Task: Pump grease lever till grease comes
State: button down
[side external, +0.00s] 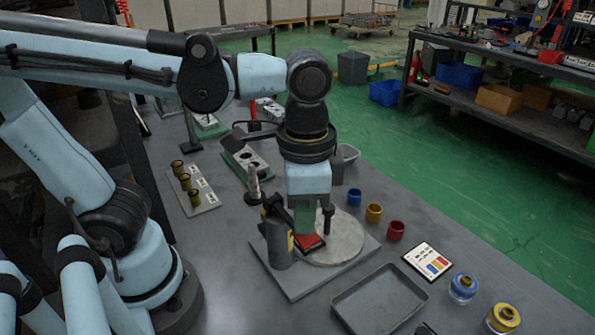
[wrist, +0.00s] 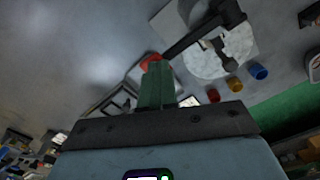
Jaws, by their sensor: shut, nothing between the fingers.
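My gripper (side external: 306,230) points down over the grey pump station, its green fingers together with nothing between them. The fingertips also show in the wrist view (wrist: 156,66), close to a red piece (wrist: 150,60). This red piece (side external: 311,243) lies under the fingertips in the side view; I cannot tell whether they touch. A grey cylinder (side external: 278,242) with a dark upright part stands left of the fingers. A long dark bar (wrist: 195,38) reaches toward the red piece in the wrist view. It looks like the lever. A pale round disc (side external: 345,240) lies beside it. No grease is discernible.
Blue (side external: 354,197), yellow (side external: 374,212) and red (side external: 396,230) cups stand right of the disc. An empty grey tray (side external: 382,300), a colour card (side external: 433,260) and two jars (side external: 463,288) are in front. Green valve blocks (side external: 245,160) sit behind.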

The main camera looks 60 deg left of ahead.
jog(key=shift+r, duration=2.1)
notch_tip(320, 180, up, 6)
jog(key=shift+f, duration=3.05)
jog(key=shift+f, duration=0.3)
jog(key=shift+f, duration=1.95)
jog(key=shift+r, duration=2.3)
